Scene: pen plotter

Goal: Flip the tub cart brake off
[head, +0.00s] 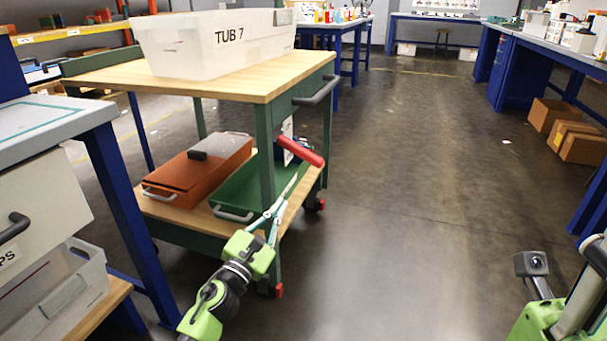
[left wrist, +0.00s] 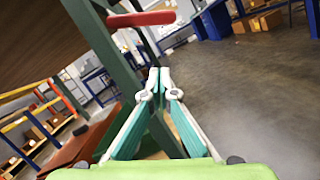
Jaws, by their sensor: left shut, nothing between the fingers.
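The tub cart (head: 265,82) has a wooden top, green legs and a wooden lower shelf. A red-gripped lever (head: 300,150) sticks out from its near right leg, sloping down to the right; it also shows near the top of the left wrist view (left wrist: 142,18). I take it to be the brake. My left gripper (head: 280,205) is shut and empty, below the lever and apart from it, close beside the leg. Its closed fingertips also show in the left wrist view (left wrist: 160,75). My right gripper's fingers are out of view.
A clear tub marked TUB 7 (head: 190,45) stands on the cart top. The lower shelf holds an orange case (head: 195,175) and a green tray (head: 240,202). A grey-topped blue bench (head: 50,115) is at the left. The floor right of the cart is clear.

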